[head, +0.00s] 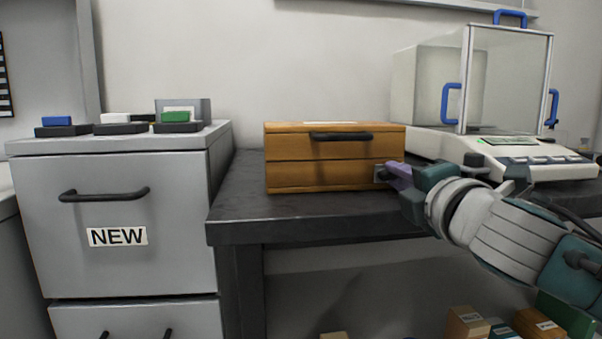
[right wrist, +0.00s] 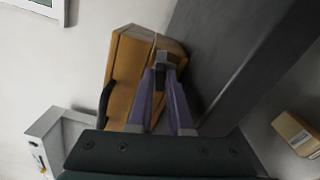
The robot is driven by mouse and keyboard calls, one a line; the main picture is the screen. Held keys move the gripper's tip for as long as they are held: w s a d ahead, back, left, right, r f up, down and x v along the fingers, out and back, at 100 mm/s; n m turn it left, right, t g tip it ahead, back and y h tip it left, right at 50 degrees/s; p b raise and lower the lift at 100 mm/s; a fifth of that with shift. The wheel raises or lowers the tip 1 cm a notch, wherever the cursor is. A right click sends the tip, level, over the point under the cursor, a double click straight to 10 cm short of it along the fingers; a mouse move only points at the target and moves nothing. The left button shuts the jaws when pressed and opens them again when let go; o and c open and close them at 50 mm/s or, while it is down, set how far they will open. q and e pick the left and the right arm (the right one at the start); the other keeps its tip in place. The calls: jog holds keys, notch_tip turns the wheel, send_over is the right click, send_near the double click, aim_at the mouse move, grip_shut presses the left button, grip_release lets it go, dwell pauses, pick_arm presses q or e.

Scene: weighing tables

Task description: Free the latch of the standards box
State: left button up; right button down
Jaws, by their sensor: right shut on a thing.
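The standards box (head: 310,175) is a wooden box with a dark seam around its middle and a black handle (head: 341,136) on its front. It stands on the dark table, and its lid looks closed. A small grey metal latch (head: 380,174) sits at the right end of its front, by the seam. My right gripper (head: 392,174) comes in from the right, its purple fingers shut on the latch. The right wrist view shows the fingers (right wrist: 164,80) on either side of the latch (right wrist: 161,58) against the box (right wrist: 128,75). My left gripper is not in view.
A balance (head: 505,160) with a glass draft shield and blue handles stands right of the box. A grey cabinet (head: 110,220) labelled NEW stands at left, with small coloured items on top. The dark table (head: 290,225) is clear in front of the box. Small cartons (head: 466,324) lie below.

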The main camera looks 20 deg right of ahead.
jog(key=shift+m, duration=0.4)
jog(key=c, duration=0.8)
grip_release()
jog(key=shift+f, duration=0.1)
jog(key=shift+c, duration=0.2)
